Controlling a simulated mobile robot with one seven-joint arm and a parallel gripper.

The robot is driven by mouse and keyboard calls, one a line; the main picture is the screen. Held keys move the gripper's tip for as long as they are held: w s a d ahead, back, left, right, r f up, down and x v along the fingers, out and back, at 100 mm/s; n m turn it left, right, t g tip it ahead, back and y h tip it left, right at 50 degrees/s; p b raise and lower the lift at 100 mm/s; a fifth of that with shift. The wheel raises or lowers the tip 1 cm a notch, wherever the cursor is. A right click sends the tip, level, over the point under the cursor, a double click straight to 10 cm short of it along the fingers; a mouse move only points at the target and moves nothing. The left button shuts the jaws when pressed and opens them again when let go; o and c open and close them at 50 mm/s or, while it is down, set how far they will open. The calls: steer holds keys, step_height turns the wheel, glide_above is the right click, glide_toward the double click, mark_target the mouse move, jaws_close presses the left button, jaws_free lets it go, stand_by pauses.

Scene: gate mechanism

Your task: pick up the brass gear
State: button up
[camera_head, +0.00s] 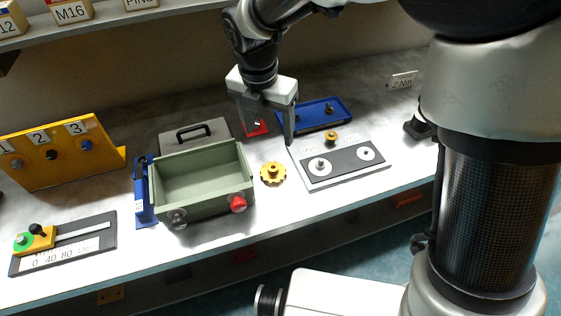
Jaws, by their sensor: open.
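The brass gear (272,173) is a small yellow toothed disc with a hub. It lies flat on the grey bench, between the green box and the white plate. My gripper (269,134) points down above the bench, behind the gear in the picture. Its two fingers are spread apart with nothing between them that I can see held. The gear is clear of the fingers and fully visible.
The open green box (205,205) with a red knob stands left of the gear. The white plate (345,180) with two round discs lies to the right. A blue tray (345,104) is behind. A grey lidded case (172,143) stands behind the box.

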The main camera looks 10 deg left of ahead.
steer(key=b, duration=0.1)
glide_above(272, 167)
steer(key=f, duration=1.1)
steer(key=shift+s+d+f, duration=0.1)
steer(key=shift+s+d, duration=0.05)
steer(key=shift+s, duration=0.25)
steer(key=f, duration=0.5)
steer(key=shift+w+f, duration=0.1)
steer(key=shift+w, duration=0.2)
steer(key=c, duration=1.1)
steer(key=shift+o, duration=0.2)
step_height(272, 167, up, 10)
steer(key=shift+p, duration=0.3)
